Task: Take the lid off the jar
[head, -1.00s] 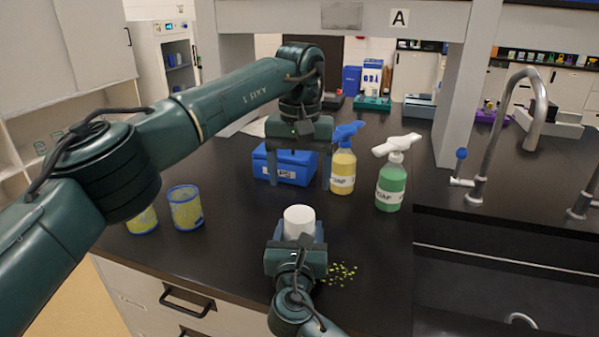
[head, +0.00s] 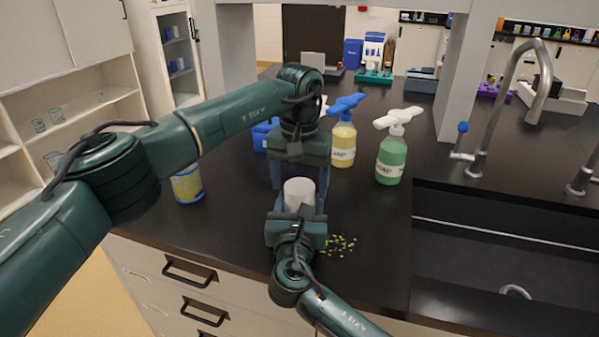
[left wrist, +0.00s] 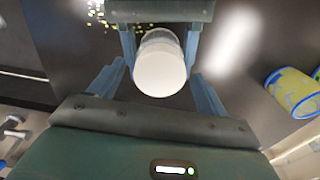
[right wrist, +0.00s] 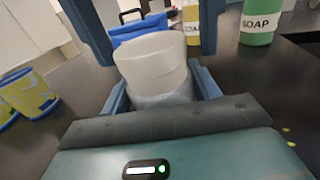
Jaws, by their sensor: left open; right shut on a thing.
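The jar (right wrist: 160,98) has a greyish, see-through body and a white lid (head: 299,190) on top. It stands upright on the black counter, and the lid fills the middle of the left wrist view (left wrist: 161,68). My right gripper (head: 298,218) is shut on the jar body from the near side, below the lid. My left gripper (head: 299,182) is open above the jar, with its fingers reaching down on either side of the lid. I see a gap between the left fingers and the lid.
A blue box (head: 262,134) is partly hidden behind my left arm. A yellow spray bottle (head: 343,146) and a green soap bottle (head: 391,158) stand behind right. A blue-and-yellow cup (head: 187,185) is at left. Small yellow-green bits (head: 340,245) lie right of the jar. The sink is farther right.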

